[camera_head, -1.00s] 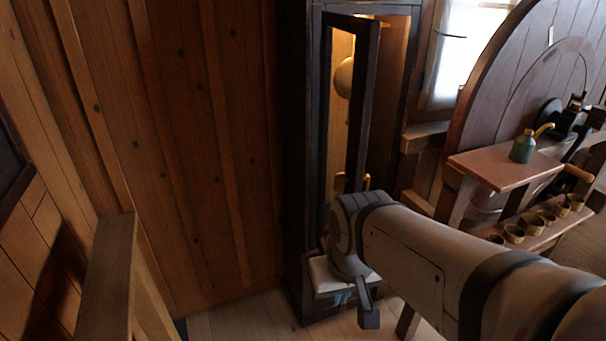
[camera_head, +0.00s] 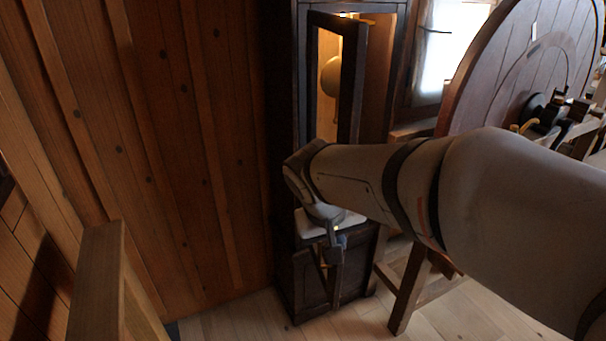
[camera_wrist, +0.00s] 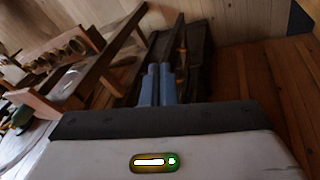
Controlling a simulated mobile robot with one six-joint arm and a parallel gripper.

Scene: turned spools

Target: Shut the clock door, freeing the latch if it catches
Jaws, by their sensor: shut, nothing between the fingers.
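The tall dark clock case (camera_head: 283,110) stands against the wall. Its narrow dark-framed door (camera_head: 352,75) hangs ajar, with a gap on its right to the lit interior. A round pendulum bob (camera_head: 330,76) shows through the door. My arm covers the door's lower end, and I cannot make out the latch. My gripper (camera_head: 336,246) is low in front of the case, below the door. In the wrist view, the two blue-grey fingers of my gripper (camera_wrist: 156,75) are together and empty, pointing at dark woodwork; I cannot tell if they touch it.
A large round wooden wheel (camera_head: 500,75) on a wooden stand (camera_head: 408,295) is close on the right, behind my arm. A wooden post (camera_head: 98,280) is at lower left. Floor at front is clear.

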